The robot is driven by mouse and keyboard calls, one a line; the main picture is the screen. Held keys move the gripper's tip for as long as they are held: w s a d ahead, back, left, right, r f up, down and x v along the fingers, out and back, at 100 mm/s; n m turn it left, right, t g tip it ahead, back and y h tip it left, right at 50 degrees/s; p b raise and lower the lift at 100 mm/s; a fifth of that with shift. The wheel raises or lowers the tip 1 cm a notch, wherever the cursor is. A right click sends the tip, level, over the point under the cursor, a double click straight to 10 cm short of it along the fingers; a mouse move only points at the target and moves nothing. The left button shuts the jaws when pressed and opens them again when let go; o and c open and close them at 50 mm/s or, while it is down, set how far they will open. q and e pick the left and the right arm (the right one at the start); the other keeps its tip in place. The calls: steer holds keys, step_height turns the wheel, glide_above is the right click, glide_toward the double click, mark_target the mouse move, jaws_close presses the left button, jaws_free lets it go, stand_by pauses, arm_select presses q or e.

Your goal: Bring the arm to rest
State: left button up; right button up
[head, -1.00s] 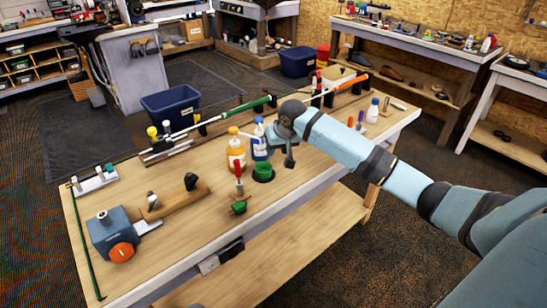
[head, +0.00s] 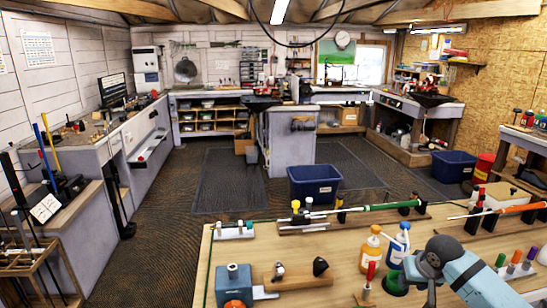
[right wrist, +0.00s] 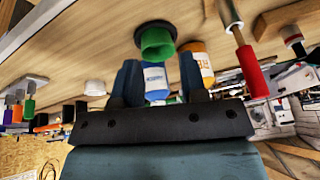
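My right gripper (head: 425,272) is over the front right of the wooden workbench (head: 345,252), its arm coming in from the lower right. In the right wrist view, the two dark fingers of the gripper (right wrist: 160,80) stand apart with nothing held between them. A green cup (right wrist: 157,42) and a white-and-blue bottle (right wrist: 156,80) show beyond the fingers. In the head view the blue-capped bottle (head: 398,243) and an orange bottle (head: 371,249) stand just behind the gripper. My left gripper is not in view.
A golf club with a green grip (head: 383,207) lies across supports at the bench's back. A blue-grey device (head: 233,282) sits front left. A blue bin (head: 314,184) stands on the floor behind.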

steer(key=s+a+f+n+y, duration=0.1)
steer(key=s+a+f+n, duration=0.1)
steer(key=s+a+f, duration=0.5)
steer(key=s+a+f+n, duration=0.1)
steer(key=s+a, duration=0.4)
steer(key=s, duration=0.5)
steer(key=s+r+n+h, duration=0.1)
steer(key=s+r, duration=0.1)
steer(key=s, duration=1.7)
steer(key=w+a+f+n+t+y+p, duration=0.1)
steer(key=w+a+f+t+y+p, duration=0.2)
steer(key=w+a+f+t, duration=0.3)
step_height(320, 180, down, 4)
steer(key=shift+w+a+r+t+p, duration=0.2)
steer(key=shift+a+t+p, duration=0.15)
steer(key=shift+a, duration=0.4)
